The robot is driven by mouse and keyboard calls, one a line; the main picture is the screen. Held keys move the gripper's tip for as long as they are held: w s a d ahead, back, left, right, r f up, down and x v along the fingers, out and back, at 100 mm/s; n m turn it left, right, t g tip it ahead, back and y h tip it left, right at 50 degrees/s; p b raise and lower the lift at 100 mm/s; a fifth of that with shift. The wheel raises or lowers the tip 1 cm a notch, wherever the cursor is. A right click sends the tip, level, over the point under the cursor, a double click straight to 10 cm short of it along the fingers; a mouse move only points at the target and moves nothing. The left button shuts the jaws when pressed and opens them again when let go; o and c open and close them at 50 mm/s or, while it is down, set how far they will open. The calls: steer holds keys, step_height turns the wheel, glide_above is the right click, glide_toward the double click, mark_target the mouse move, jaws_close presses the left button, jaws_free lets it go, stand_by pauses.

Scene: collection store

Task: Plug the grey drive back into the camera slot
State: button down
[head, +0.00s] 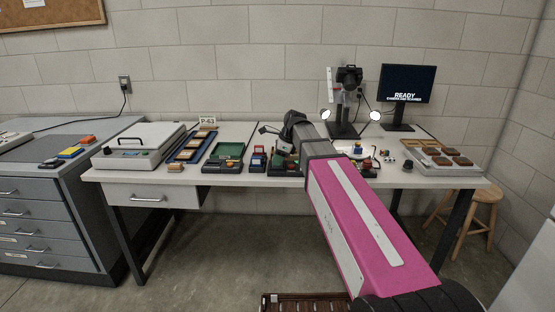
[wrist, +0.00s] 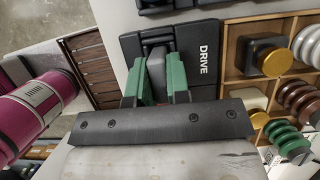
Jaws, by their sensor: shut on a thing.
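In the wrist view my gripper (wrist: 156,62) has green fingers, which are shut on the grey drive (wrist: 157,66), a small dark grey block. The drive is at a black holder marked DRIVE (wrist: 205,52); I cannot tell whether it sits in the holder or is just above it. In the head view my gripper (head: 285,150) is low over the middle of the bench, and my arm hides much of that area. A black camera (head: 349,76) is mounted on a stand at the back of the bench. Its slot cannot be made out.
A wooden compartment box (wrist: 231,70) with knobs and ringed pieces lies right of the holder in the wrist view. A green-lined tray (head: 226,156) lies left.

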steer(key=c, duration=1.4)
jaws_free()
steer(key=shift+v, duration=5.5)
